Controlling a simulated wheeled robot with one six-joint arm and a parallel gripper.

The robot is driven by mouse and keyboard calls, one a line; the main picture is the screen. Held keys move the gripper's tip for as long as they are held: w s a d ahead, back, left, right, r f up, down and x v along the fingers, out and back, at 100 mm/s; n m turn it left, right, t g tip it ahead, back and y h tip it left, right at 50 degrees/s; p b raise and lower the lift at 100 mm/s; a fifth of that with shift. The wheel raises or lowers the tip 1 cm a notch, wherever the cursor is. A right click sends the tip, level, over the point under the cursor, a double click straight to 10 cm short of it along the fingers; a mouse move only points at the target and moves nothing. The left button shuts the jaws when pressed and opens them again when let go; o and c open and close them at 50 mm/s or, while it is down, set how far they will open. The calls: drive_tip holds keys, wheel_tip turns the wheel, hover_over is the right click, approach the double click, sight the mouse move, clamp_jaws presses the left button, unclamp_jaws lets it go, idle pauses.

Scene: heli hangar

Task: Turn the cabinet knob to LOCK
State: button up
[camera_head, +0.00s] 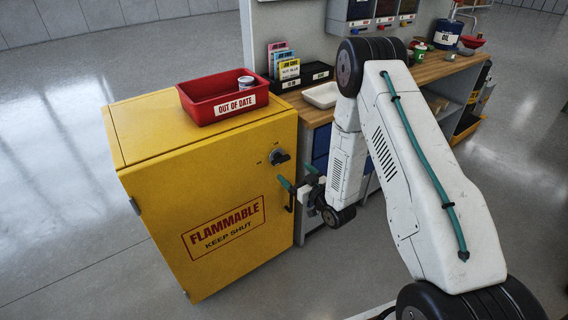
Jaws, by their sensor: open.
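The yellow cabinet (165,205) stands at the left with its door closed and a "FLAMMABLE KEEP SHUT" label on the front. Its dark knob (279,157) is at the upper right of the door, with small marks beside it that are too small to read. A dark door handle (289,197) sits below the knob, near the door's right edge. My gripper (297,178) is open, with teal fingers, in front of the door's right edge. In the picture it is below and right of the knob, apart from it, and appears empty.
A red "OUT OF DATE" bin (221,100) with a white can (245,83) in it sits on the cabinet. The floor in front of the cabinet is clear.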

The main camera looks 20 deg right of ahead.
sight(283, 161)
drive_tip(key=x, duration=0.7)
drive_tip(key=shift+w, duration=0.25)
drive_tip(key=c, duration=1)
